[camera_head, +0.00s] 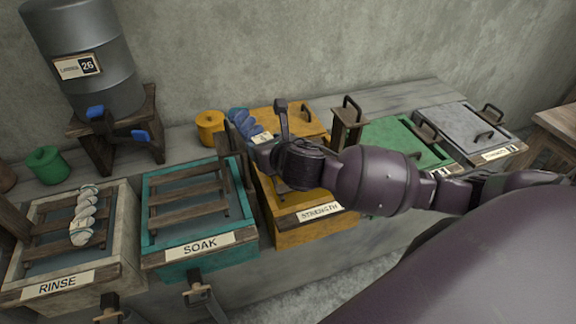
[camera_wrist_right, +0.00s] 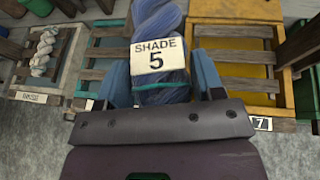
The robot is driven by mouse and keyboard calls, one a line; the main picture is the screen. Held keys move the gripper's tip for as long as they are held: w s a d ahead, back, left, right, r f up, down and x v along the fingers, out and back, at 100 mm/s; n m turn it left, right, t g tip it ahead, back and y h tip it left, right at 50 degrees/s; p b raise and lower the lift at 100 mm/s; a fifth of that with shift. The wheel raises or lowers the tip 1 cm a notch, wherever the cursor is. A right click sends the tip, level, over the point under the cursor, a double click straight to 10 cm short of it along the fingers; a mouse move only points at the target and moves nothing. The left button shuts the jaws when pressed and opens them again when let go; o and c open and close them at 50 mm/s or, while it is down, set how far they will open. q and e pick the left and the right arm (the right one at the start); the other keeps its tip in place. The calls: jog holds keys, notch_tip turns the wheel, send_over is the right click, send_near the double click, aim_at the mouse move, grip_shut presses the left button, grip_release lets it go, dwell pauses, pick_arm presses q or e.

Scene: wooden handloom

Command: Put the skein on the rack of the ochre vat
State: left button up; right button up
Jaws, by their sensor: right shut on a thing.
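My right gripper (camera_head: 260,140) is shut on a blue skein (camera_head: 241,122) with a tag. In the right wrist view the skein (camera_wrist_right: 160,22) sits between the blue fingers (camera_wrist_right: 162,80), and its tag reads SHADE 5. The ochre vat (camera_head: 318,226) stands right of the teal SOAK vat in the head view, under my right arm, which hides most of its top. In the right wrist view the ochre vat (camera_wrist_right: 236,30) is right of the skein and shows slats. The skein is held above the vats, near the teal-ochre boundary. My left gripper is not in view.
The teal SOAK vat (camera_head: 155,245) has a bare slatted rack. A white skein (camera_head: 84,215) lies on the RINSE vat (camera_head: 120,275) rack. A green vat (camera_head: 405,140) and a grey vat (camera_head: 460,128) stand right. A grey barrel (camera_head: 85,60) and ochre pot (camera_head: 210,128) stand behind.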

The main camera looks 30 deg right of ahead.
jog(key=w+d+f+m+h, duration=0.25)
jog(key=w+d, duration=0.45)
jog(key=d, duration=0.5)
notch_tip(320, 180, down, 16)
jog(key=b, duration=0.3)
jog(key=shift+s+d, duration=0.1)
jog(key=shift+d, duration=0.05)
jog(key=shift+n, duration=0.25)
jog(key=shift+f+b, duration=0.65)
jog(key=shift+f, duration=1.7)
jog(key=shift+f, duration=0.15)
jog(key=o, duration=1)
